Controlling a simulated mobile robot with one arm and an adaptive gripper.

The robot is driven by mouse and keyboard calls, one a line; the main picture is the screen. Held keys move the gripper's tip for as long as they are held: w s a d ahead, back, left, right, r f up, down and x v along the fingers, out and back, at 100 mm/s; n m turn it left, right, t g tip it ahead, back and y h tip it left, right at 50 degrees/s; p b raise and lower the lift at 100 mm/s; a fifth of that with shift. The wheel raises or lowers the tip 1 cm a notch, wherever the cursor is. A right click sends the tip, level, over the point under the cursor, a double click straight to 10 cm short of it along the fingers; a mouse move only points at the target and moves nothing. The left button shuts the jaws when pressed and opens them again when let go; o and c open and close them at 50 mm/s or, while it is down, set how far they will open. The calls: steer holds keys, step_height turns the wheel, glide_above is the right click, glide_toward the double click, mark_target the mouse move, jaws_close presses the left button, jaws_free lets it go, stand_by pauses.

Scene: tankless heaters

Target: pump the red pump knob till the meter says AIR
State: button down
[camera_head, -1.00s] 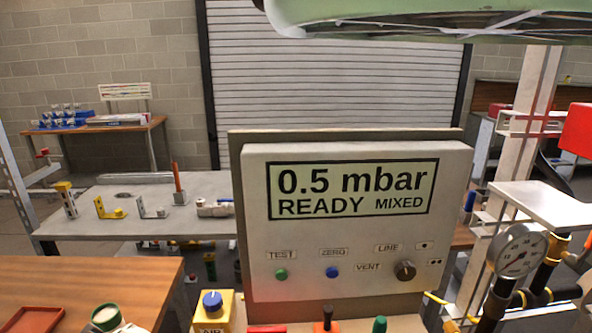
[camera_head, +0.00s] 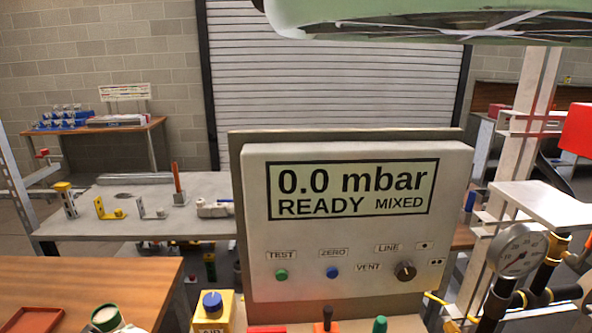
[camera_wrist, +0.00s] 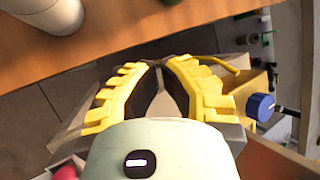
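The meter (camera_head: 355,225) is a pale panel with a screen (camera_head: 353,190) reading "0.0 mbar", "READY" and "MIXED". Below the screen are a green TEST button (camera_head: 281,274), a blue ZERO button (camera_head: 333,272) and a dark LINE/VENT dial (camera_head: 405,270). A rounded red thing (camera_wrist: 66,172) shows at the lower left edge of the wrist view; I cannot tell if it is the pump knob. A red piece (camera_head: 268,329) is cut off below the meter. My gripper (camera_wrist: 160,66) has yellow fingers with dark pads, drawn together at the tips, with nothing seen held. The head view does not show it.
A yellow box with a blue knob (camera_head: 212,301) stands left of the meter; the blue knob also shows in the wrist view (camera_wrist: 262,106). A round gauge (camera_head: 520,250) on pipes is at the right. A wooden table (camera_head: 100,285) is at the left, with a red tray (camera_head: 33,319).

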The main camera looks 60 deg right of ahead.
steer(key=shift+f+b, duration=0.3)
steer(key=shift+f, duration=0.35)
steer(key=shift+r, duration=0.1)
stand_by(0.3)
steer(key=shift+r, duration=0.55)
steer(key=shift+r+p, duration=2.5)
steer(key=shift+r, duration=0.55)
